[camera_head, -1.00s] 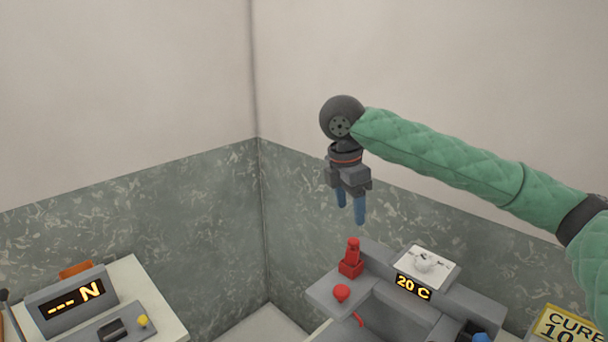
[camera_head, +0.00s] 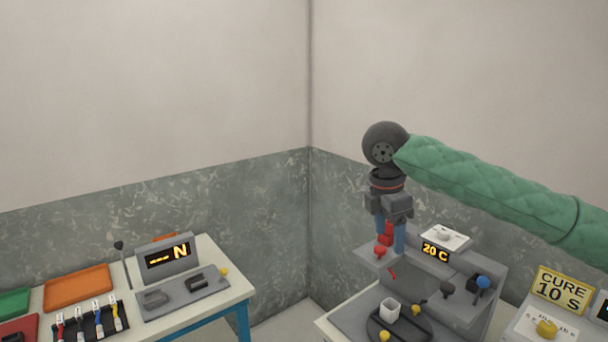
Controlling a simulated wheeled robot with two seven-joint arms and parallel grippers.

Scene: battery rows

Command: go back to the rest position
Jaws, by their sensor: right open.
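My right gripper (camera_head: 390,240) hangs from the green-sleeved right arm with its two blue fingers pointing down. It is open and empty. In the picture the fingers overlap the red part (camera_head: 386,234) on the grey machine (camera_head: 462,308); I cannot tell how far apart they are in depth. The machine carries a "20 C" display (camera_head: 435,252). My left gripper is not in view.
The left table (camera_head: 232,290) holds a force display (camera_head: 168,257), an orange tray (camera_head: 77,288) and a black rack (camera_head: 91,322) with several small coloured-tipped items. A white cup (camera_head: 389,309) stands on the machine's dark round plate. A "CURE 10 S" sign (camera_head: 563,289) is at right.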

